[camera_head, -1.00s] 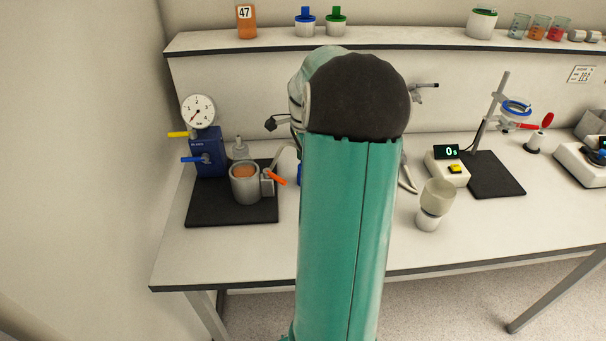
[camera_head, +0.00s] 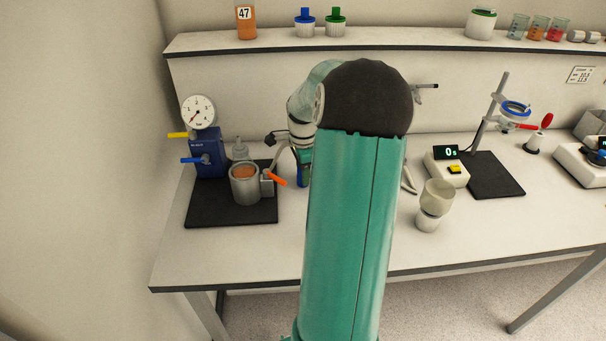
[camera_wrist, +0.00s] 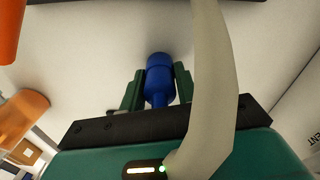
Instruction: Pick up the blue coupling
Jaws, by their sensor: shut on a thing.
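The blue coupling (camera_wrist: 158,82) sits between the two dark green fingers of my gripper (camera_wrist: 160,78) in the wrist view, and the gripper is shut on it. The pale hose (camera_wrist: 210,85) crosses close to the camera, to the right of the coupling and over part of my gripper. In the head view my gripper is mostly hidden behind my arm, just right of the black mat. A small patch of blue shows there. I cannot tell from these views whether the coupling touches the bench.
A blue pump with a gauge (camera_head: 209,150) and a metal pot with an orange handle (camera_head: 245,184) stand on the black mat (camera_head: 225,216) at left. A timer (camera_head: 449,168), a stacked cup (camera_head: 433,203) and a ring stand (camera_head: 490,120) are at right. A shelf (camera_head: 400,42) runs behind.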

